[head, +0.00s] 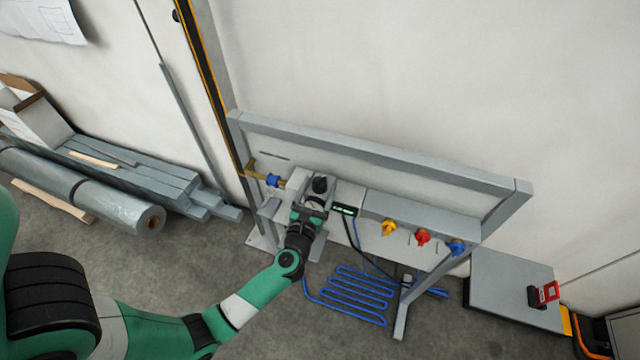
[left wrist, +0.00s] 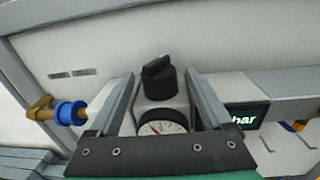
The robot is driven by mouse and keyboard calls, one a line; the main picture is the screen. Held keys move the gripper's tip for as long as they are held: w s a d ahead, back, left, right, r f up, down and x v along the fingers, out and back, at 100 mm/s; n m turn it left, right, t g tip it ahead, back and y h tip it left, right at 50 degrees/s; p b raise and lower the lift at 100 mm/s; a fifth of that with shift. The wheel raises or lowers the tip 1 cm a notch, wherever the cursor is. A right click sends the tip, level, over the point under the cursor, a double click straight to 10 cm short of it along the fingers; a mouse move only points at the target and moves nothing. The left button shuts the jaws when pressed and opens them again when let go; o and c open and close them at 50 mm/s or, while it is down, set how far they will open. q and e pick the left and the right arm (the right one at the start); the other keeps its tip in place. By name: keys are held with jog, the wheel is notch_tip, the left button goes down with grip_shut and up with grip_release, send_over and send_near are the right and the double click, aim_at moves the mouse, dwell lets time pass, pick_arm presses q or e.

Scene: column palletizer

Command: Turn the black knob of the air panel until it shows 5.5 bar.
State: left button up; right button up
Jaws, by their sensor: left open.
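The black knob (left wrist: 158,82) of the air panel tops a grey regulator body in the left wrist view, its grip ridge pointing up and right. It also shows in the head view (head: 320,184). My left gripper (left wrist: 161,78) is open, with one finger on each side of the knob and a visible gap to both. Below the knob is a round white gauge (left wrist: 162,127), partly cut off by my gripper; its reading is too small to tell. A green-lit display (left wrist: 243,118) to the right shows "bar"; its digits are hidden behind the right finger. My right gripper is not in view.
A brass fitting with a blue collar (head: 273,180) sits left of the regulator. Yellow (head: 389,228), red (head: 422,237) and blue (head: 457,247) handles are at the right. A coiled blue hose (head: 350,290) lies below. Grey profiles (head: 150,180) lie on the left.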

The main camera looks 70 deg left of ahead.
pick_arm(q)
jog(key=shift+x, duration=0.8)
grip_shut()
